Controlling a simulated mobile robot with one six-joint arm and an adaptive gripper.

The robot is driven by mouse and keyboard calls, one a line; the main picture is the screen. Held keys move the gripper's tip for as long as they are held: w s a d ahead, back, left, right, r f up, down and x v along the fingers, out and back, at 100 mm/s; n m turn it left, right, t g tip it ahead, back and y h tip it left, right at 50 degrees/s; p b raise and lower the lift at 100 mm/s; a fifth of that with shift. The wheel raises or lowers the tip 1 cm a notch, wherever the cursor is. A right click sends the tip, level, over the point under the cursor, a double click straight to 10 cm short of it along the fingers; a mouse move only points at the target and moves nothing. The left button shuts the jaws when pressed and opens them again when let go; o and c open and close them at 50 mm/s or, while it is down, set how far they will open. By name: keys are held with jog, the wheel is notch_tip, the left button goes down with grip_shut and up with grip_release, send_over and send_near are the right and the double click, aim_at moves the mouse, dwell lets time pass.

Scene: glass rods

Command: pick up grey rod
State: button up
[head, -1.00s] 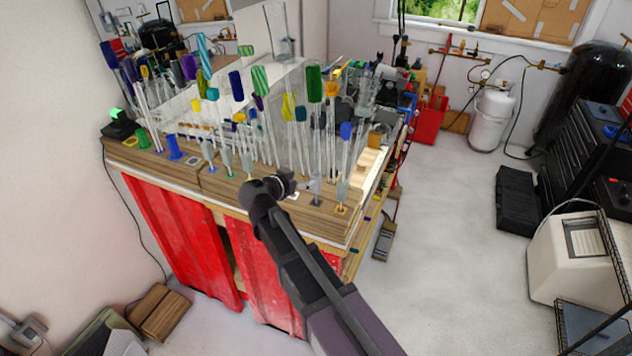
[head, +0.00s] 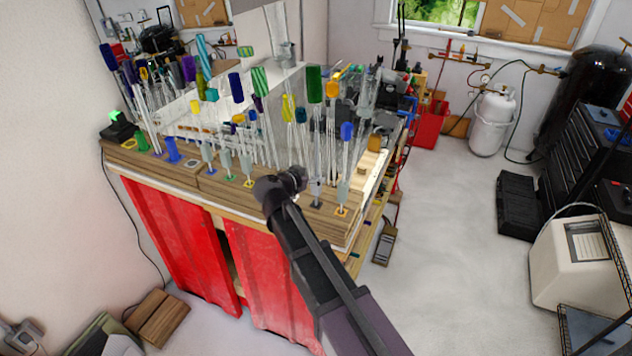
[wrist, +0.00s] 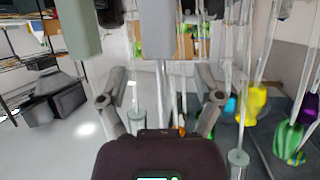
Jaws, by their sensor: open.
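Several grey rods stand upright in the rack on the wooden bench, including one (head: 246,166) left of my gripper and one (head: 316,192) right of it. My gripper (head: 294,180) is at the bench's front edge, among the rods. In the wrist view my gripper (wrist: 161,90) is open, with its fingers spread left and right. A grey rod (wrist: 157,30) stands in the middle, and its thin clear shaft runs down between the fingers in the picture. I cannot tell its depth.
Taller clear rods with coloured ends, such as a green one (head: 314,84) and a blue one (head: 347,131), crowd the bench behind the gripper. The red cabinet (head: 185,240) is below. Open floor (head: 440,240) lies to the right.

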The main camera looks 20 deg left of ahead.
jog(key=shift+b+x, duration=0.35)
jog(key=shift+x, duration=1.05)
jog(key=shift+a, duration=0.1)
grip_shut()
